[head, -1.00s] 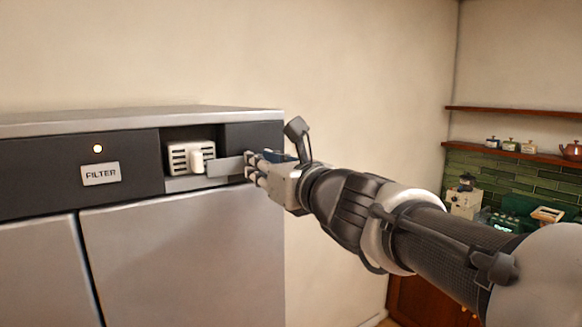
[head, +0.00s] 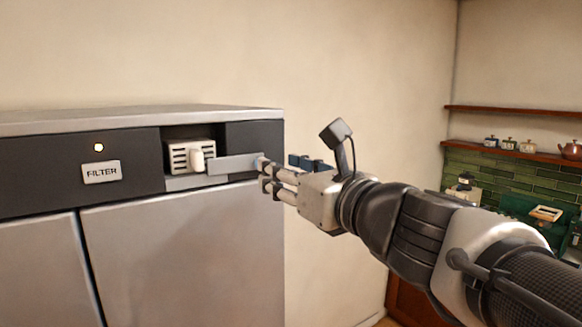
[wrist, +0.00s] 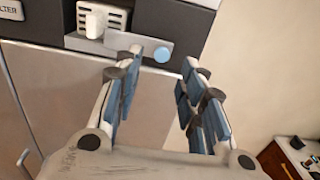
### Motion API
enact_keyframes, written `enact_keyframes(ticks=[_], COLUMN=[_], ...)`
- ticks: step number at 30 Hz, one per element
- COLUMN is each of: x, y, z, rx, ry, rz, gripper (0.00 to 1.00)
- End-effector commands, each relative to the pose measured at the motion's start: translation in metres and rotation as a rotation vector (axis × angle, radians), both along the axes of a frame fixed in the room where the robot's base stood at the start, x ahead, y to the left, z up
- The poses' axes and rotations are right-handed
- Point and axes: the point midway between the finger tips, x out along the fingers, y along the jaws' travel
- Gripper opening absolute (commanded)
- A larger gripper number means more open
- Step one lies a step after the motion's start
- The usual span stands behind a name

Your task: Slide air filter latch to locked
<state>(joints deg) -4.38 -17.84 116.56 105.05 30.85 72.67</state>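The latch is a flat grey bar (head: 230,164) with a round blue knob (wrist: 162,54) near its right end in the wrist view. The bar runs across the lower right of the filter slot. Its left end lies close to the pale tab of the white air filter (head: 180,155), which sits in the slot and also shows in the wrist view (wrist: 112,18). My gripper (head: 277,172) is in front of the bar's right end. In the wrist view my gripper (wrist: 163,60) is open, fingers apart and empty, with the knob seen between them. The head view hides the knob.
A dark panel with a FILTER label (head: 101,172) and a lit lamp (head: 99,147) lies left of the slot. Steel doors (head: 185,250) are below. The space right of the cabinet, before the bare wall (head: 370,90), is open.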

Motion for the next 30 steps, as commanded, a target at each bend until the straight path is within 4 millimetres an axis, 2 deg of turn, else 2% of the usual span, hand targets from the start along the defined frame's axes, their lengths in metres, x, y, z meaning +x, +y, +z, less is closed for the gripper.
enact_keyframes(ticks=[3,7,20,22,23,26,29,30], x=[-0.018,-0.03,-0.036,-0.039,-0.042,-0.056,-0.081,-0.092], y=[-0.013,-0.021,-0.024,-0.022,-0.021,-0.014,-0.009,-0.009], z=[0.0,0.0,-0.001,-0.009,-0.016,-0.058,-0.123,-0.152], rx=[-0.001,-0.002,-0.003,-0.04,-0.071,-0.273,-0.59,-0.731], ry=[-0.002,-0.001,0.001,-0.007,-0.016,-0.064,-0.146,-0.182], rz=[-0.003,-0.001,0.002,0.01,0.016,0.062,0.155,0.205], gripper=[0.37,0.37,0.37,0.37,0.37,0.37,0.37,0.37])
